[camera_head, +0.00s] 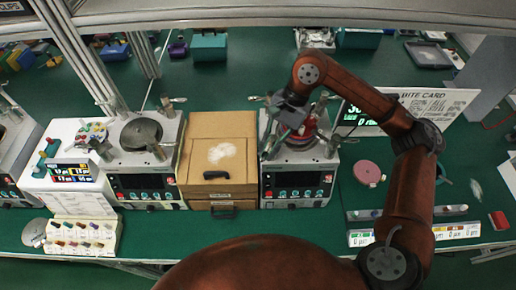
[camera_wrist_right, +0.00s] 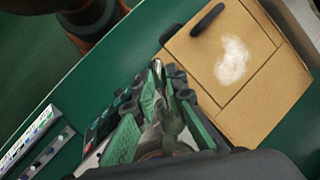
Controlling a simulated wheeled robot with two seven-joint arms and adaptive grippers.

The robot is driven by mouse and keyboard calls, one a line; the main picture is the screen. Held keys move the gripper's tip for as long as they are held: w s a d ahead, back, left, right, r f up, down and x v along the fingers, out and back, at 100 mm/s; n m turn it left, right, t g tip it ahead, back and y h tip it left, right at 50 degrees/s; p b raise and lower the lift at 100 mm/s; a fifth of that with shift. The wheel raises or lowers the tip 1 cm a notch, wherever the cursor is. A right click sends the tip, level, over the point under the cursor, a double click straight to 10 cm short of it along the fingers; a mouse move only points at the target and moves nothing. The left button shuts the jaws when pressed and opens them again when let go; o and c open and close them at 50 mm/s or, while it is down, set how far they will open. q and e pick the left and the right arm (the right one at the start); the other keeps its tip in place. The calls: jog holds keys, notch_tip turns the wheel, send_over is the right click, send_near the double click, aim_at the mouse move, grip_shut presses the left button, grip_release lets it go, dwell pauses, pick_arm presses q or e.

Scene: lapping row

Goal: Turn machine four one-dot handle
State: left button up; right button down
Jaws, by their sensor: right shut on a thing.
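A lapping machine (camera_head: 298,190) with a dark control panel stands right of the cardboard box, and a red part (camera_head: 306,132) shows on its top. My right gripper (camera_head: 272,146) reaches down over its left side from above. In the right wrist view the green-padded fingers of my gripper (camera_wrist_right: 163,112) are shut on a metallic handle (camera_wrist_right: 158,78) of this machine. Any dot marks or machine number are too small to read. A second machine (camera_head: 148,185) with a round grey plate stands left of the box. My left gripper is not in view.
The cardboard box (camera_head: 220,185) with a black handle sits close beside the held handle and also shows in the wrist view (camera_wrist_right: 265,85). A pink disc (camera_head: 367,172) and a strip of small containers (camera_head: 435,231) lie to the right.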

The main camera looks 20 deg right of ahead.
dwell(0.4)
jog(key=c, duration=2)
grip_release()
jog(key=shift+o, duration=0.2)
jog(key=v, duration=1.2)
jog(key=shift+d, duration=0.1)
